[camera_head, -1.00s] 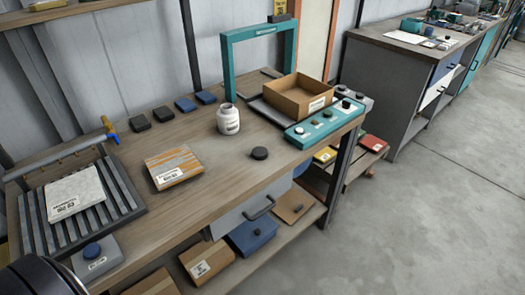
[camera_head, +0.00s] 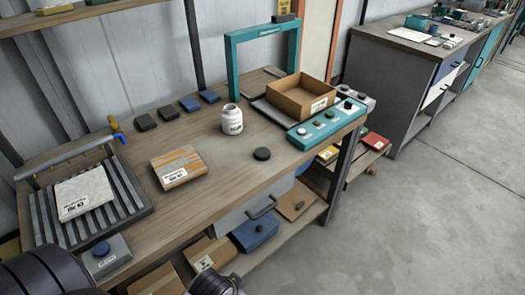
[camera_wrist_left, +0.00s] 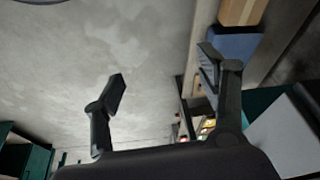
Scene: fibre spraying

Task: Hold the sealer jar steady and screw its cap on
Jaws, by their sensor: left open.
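The white sealer jar (camera_head: 232,120) stands upright and open on the wooden workbench (camera_head: 215,205), with a label on its front. The dark round cap (camera_head: 262,154) lies on the bench to the front right of the jar, apart from it. My left arm comes in at the lower left of the head view, low in front of the bench and well away from the jar. In the left wrist view my left gripper (camera_wrist_left: 160,85) has its two fingers wide apart with nothing between them. My right gripper is in neither view.
A teal frame (camera_head: 262,60), a cardboard box (camera_head: 300,97) and a teal button panel (camera_head: 327,124) stand right of the jar. An orange-striped packet (camera_head: 179,167) lies to its left. A slatted rack (camera_head: 128,190) holds a white packet. The bench around jar and cap is clear.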

